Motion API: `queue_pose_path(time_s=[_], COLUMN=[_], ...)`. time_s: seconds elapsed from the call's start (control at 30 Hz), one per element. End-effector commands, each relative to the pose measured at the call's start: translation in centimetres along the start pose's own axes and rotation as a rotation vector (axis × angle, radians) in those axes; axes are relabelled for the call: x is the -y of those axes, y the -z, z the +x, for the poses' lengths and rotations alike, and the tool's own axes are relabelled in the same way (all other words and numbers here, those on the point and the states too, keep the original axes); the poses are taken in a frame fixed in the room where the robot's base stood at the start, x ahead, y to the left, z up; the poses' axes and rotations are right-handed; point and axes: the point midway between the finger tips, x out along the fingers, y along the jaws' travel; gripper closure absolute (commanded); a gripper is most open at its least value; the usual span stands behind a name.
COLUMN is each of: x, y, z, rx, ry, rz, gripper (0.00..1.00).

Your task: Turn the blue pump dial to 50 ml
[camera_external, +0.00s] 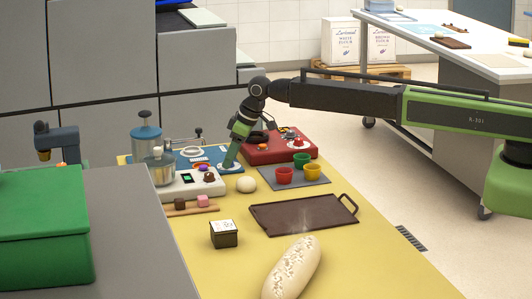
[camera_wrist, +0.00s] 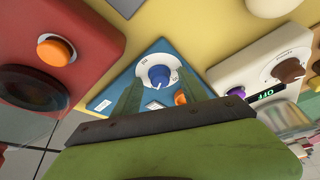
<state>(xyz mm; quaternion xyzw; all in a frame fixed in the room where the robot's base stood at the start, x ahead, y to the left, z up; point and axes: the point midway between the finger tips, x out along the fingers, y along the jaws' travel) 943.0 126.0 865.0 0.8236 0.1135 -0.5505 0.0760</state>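The blue pump panel (camera_wrist: 108,104) lies ahead of my gripper in the wrist view; it also shows in the external view (camera_external: 183,164). Its round blue dial (camera_wrist: 158,75) sits on a white scale ring, with a white pointer mark toward the lower edge of the picture. The scale figures are too small to read. My gripper (camera_wrist: 160,80) is open, its two green fingers reaching toward either side of the dial; I cannot tell whether they touch it. In the external view my gripper (camera_external: 229,164) points down at the panel and partly hides the dial.
A red unit (camera_wrist: 95,25) with an orange knob stands on one side, and a white unit (camera_wrist: 235,70) with a brown knob and "OFF" display on the other. An orange button (camera_wrist: 180,98) is on the panel. A dough ball (camera_external: 246,184) and tray (camera_external: 275,219) lie in front.

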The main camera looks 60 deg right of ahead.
Motion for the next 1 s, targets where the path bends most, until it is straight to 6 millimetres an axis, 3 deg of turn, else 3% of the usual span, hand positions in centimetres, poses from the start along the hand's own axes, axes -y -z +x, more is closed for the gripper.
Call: queue_pose_path(time_s=[0.27,0.47,1.0], x=[0.0,0.0,0.0], y=[0.0,0.1,0.3], z=[-0.1,-1.7,-14.3], rx=[0.000,0.000,0.000], ry=[0.000,0.000,0.000], rz=[0.000,0.000,0.000], gripper=[0.49,0.49,0.49])
